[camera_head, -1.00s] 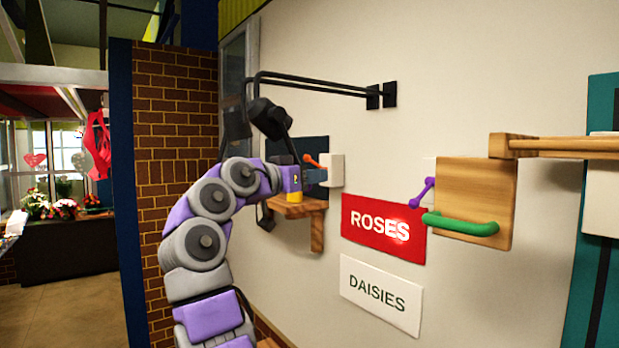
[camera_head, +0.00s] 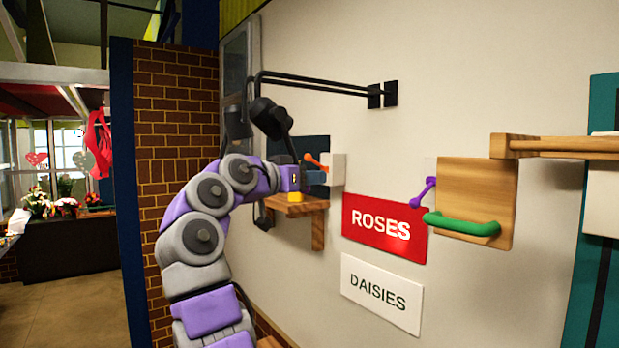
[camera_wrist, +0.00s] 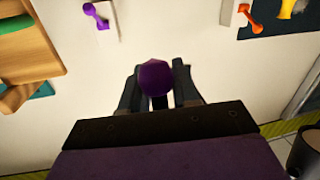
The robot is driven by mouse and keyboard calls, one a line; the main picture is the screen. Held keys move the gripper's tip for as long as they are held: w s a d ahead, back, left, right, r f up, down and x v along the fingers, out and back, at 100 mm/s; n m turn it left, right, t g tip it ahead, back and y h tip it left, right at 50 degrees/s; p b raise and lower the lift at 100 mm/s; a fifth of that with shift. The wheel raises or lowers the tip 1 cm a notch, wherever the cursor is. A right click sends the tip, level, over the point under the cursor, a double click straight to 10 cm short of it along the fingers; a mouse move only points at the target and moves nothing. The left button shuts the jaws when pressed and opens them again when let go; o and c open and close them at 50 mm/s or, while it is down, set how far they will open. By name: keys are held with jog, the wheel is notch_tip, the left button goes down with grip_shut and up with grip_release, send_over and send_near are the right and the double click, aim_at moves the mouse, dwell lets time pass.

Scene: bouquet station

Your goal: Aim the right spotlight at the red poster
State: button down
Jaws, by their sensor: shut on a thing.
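Two black spotlights hang on arms from the wall; the right spotlight (camera_head: 270,118) is beside the left one (camera_head: 236,122). The red poster (camera_head: 368,222), lettered ROSES, is on the wall below and right of them. A bright patch lies on its right part, around the last letters. In the wrist view my gripper (camera_wrist: 157,98) is shut on a round purple knob (camera_wrist: 156,76). What the knob belongs to is hidden. In the head view my arm reaches up to just below the spotlights, and its fingertips cannot be made out.
A white DAISIES sign (camera_head: 381,294) is under the red poster. A small wooden shelf (camera_head: 317,205) stands out close to my arm. An orange lever (camera_head: 316,162), a purple lever (camera_head: 423,192) and a wooden board with a green bar (camera_head: 460,224) also jut from the wall.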

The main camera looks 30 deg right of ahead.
jog(key=c, duration=0.9)
grip_release()
jog(key=shift+a, duration=0.1)
jog(key=f+v, duration=0.1)
jog(key=v, duration=1.6)
jog(key=shift+a+r+b, duration=0.25)
jog(key=shift+r+b, duration=0.05)
jog(key=shift+r, duration=0.1)
jog(key=shift+w, duration=0.1)
